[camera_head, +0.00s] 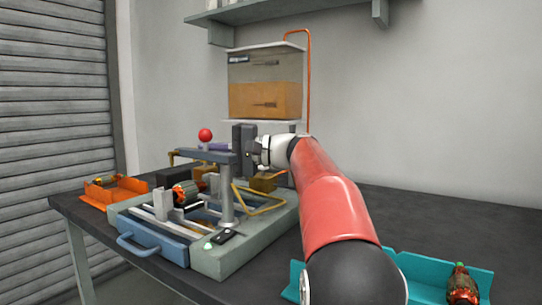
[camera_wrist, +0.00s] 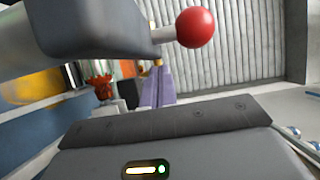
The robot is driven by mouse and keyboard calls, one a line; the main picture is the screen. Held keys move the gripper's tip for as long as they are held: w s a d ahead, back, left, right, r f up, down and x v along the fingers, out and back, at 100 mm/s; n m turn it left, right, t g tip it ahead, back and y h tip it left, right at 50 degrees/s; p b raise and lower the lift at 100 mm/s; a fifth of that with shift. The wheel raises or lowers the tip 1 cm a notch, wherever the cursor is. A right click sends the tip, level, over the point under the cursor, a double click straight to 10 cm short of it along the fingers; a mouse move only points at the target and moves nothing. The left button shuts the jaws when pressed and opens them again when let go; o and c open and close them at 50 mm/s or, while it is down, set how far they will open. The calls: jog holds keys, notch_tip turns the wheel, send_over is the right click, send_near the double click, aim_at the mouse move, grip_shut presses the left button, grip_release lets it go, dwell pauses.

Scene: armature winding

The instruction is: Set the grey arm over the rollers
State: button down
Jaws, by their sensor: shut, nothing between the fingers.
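The grey arm (camera_head: 203,156) is a flat horizontal bar on top of a grey post (camera_head: 226,190) on the winding station, with a red ball (camera_head: 205,134) standing up near its left end. It reaches left, behind and above the striped armature (camera_head: 180,193). In the wrist view the grey arm (camera_wrist: 90,25) fills the upper left, with the red ball (camera_wrist: 195,27) beside it. My gripper (camera_head: 214,147) is just behind the bar, its purple fingers (camera_wrist: 158,75) together and empty, close to the ball. I cannot clearly make out the rollers; the armature hides part of that area.
An orange tray (camera_head: 127,188) stands on the dark table to the left. A teal tray (camera_head: 420,272) holding another armature (camera_head: 462,285) is at the front right. A panel (camera_head: 265,75) with an orange lower half rises behind. The back right of the table is clear.

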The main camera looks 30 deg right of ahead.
jog(key=v, duration=0.7)
jog(key=shift+s+d+b, duration=0.25)
jog(key=shift+d+b, duration=0.05)
jog(key=shift+d, duration=0.05)
dwell(0.4)
